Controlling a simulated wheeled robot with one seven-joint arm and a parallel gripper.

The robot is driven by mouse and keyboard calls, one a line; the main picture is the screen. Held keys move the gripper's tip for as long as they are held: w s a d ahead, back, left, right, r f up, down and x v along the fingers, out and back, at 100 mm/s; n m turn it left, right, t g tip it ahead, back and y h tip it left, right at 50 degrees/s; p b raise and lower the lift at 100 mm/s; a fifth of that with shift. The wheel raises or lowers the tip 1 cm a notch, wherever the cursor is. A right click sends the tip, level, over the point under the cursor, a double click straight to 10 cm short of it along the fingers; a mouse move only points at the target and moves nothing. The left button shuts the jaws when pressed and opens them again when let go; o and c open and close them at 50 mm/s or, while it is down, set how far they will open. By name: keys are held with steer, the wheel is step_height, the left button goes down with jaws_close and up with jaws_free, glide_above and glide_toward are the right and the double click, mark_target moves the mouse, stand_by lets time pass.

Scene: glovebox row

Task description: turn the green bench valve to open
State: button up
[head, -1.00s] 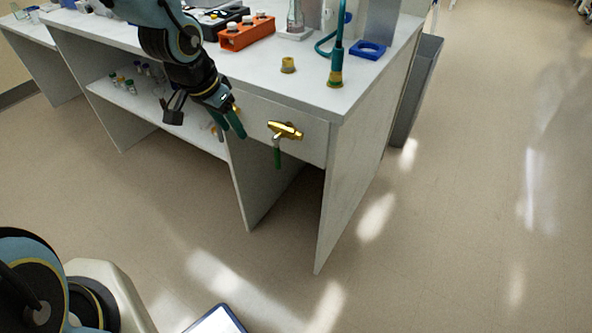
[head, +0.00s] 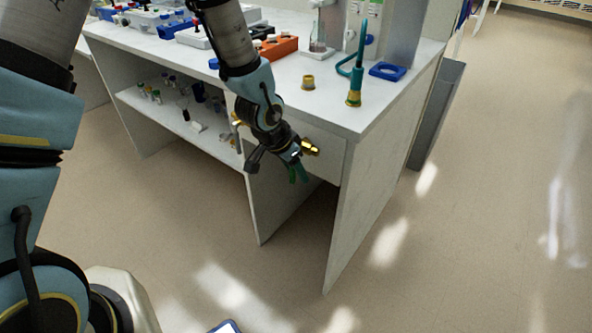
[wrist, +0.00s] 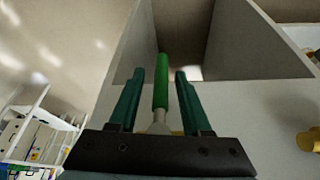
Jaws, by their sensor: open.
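The green bench valve has a brass body (head: 310,147) on the front panel near the bench's right corner. In the wrist view its green lever (wrist: 161,82) stands between my two dark green fingers, with a visible gap to each side. My gripper (head: 297,173) is open around the lever, in front of the panel, and does not appear to touch it. In the head view the lever hangs downward below the body and is mostly hidden by my fingers. The base of the lever is partly hidden by my gripper's palm in the wrist view.
Another brass fitting (wrist: 308,141) shows at the right of the wrist view. On the bench top stand a brass cap (head: 308,82), a teal hose fitting (head: 355,85), a blue ring holder (head: 387,71) and an orange rack (head: 273,48). Open floor lies in front.

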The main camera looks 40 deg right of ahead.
steer(key=shift+d+f, duration=0.1)
steer(key=shift+f, duration=0.05)
jaws_close()
stand_by(0.4)
stand_by(1.0)
